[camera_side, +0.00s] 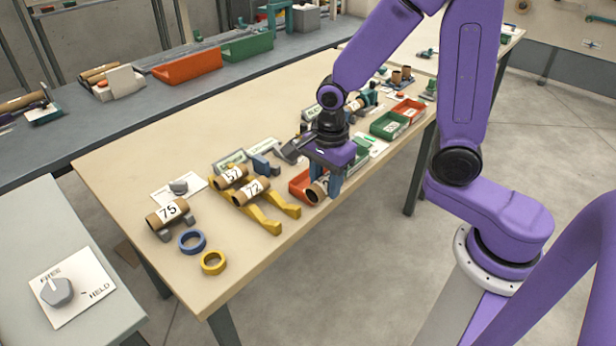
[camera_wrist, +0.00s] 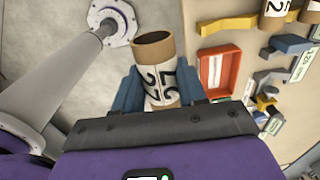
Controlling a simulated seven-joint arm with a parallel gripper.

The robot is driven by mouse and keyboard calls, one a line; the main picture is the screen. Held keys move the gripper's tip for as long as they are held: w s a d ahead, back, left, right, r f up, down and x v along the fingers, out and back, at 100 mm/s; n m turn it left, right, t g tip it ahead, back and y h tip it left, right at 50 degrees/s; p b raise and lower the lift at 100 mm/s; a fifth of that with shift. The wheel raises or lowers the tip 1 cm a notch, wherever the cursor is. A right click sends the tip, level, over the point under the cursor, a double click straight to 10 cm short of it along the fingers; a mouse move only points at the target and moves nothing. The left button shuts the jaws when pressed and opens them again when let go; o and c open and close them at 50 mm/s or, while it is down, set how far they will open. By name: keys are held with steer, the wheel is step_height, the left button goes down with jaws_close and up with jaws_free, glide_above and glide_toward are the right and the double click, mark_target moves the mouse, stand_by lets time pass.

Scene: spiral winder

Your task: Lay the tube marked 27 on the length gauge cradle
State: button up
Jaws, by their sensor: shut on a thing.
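My gripper (camera_side: 328,182) is shut on a brown cardboard tube (camera_side: 317,191), beside a red tray near the table's front edge. In the wrist view the tube (camera_wrist: 154,60) stands between my blue fingers, its open end toward the top of the picture. Its white label carries large dark digits that look like 2 and 7, turned and partly hidden. A dark blue holder (camera_side: 264,164) stands left of my gripper, by small signs too small to read. I cannot tell for sure whether it is the length gauge cradle.
Tubes marked 57 (camera_side: 231,177) and 72 (camera_side: 251,191) lie on a yellow rack (camera_side: 268,222). A tube marked 75 (camera_side: 168,212) sits left of them, near a blue ring (camera_side: 192,241) and a yellow ring (camera_side: 213,262). The red tray (camera_side: 299,184) and a green tray (camera_side: 388,125) stand nearby.

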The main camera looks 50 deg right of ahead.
steer(key=w+d+r, duration=0.1)
steer(key=w+d, duration=1)
steer(key=w, duration=0.4)
steer(key=w+f, duration=0.3)
steer(key=w, duration=0.1)
steer(key=w+d+f, duration=0.1)
steer(key=w+f, duration=0.2)
steer(key=w, duration=0.1)
steer(key=w+f, duration=0.3)
steer(key=w, duration=0.2)
steer(key=shift+d, duration=0.25)
steer(key=shift+w+f, duration=0.15)
steer(key=shift+f, duration=1.7)
steer(key=shift+f, duration=0.35)
steer(key=shift+f, duration=0.25)
